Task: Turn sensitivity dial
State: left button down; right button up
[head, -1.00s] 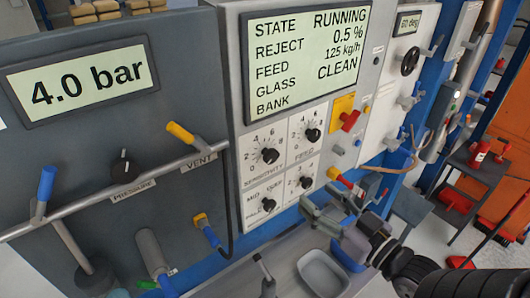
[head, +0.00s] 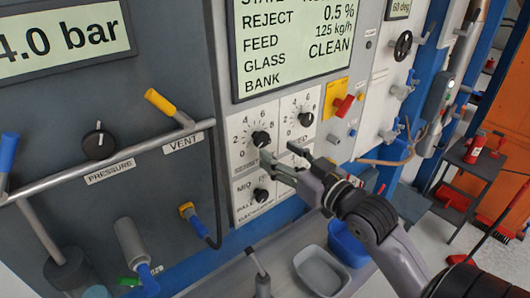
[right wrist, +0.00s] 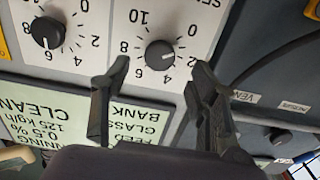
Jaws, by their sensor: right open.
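The sensitivity dial (head: 261,139) is a black knob on a white plate with a numbered scale, below the status screen. It also shows in the right wrist view (right wrist: 160,54), upside down, between the two fingertips in the picture. My right gripper (head: 278,155) is open and empty. Its fingers are just in front of the plate, slightly below and right of the knob in the head view, and they cover part of the label. In the right wrist view the fingers (right wrist: 158,72) appear on either side of the knob; contact cannot be told. My left gripper is not in view.
The feed dial (head: 305,119) sits close on the right, and another knob (head: 261,195) is below. A red switch on a yellow plate (head: 337,101) is further right. A grey tray (head: 320,272) and a blue bin (head: 346,245) lie below my right arm.

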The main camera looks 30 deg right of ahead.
aim_at(264, 142)
jog(key=shift+w+a+f+b, duration=0.1)
jog(key=shift+w+b, duration=0.7)
jog(key=shift+b, duration=0.65)
jog(key=shift+w+a+f+b, duration=0.1)
jog(key=shift+w+b, duration=0.65)
jog(key=shift+b, duration=0.65)
jog(key=shift+w+r+p, duration=0.15)
jog(key=shift+w+p, duration=0.15)
jog(key=shift+w, duration=0.2)
jog(key=shift+w+r+p, duration=0.15)
jog(key=shift+w+p, duration=0.15)
jog(key=shift+w, duration=0.7)
jog(key=shift+c, duration=0.6)
jog(key=shift+f, duration=0.1)
jog(key=c, duration=1)
jog(key=shift+c, duration=0.2)
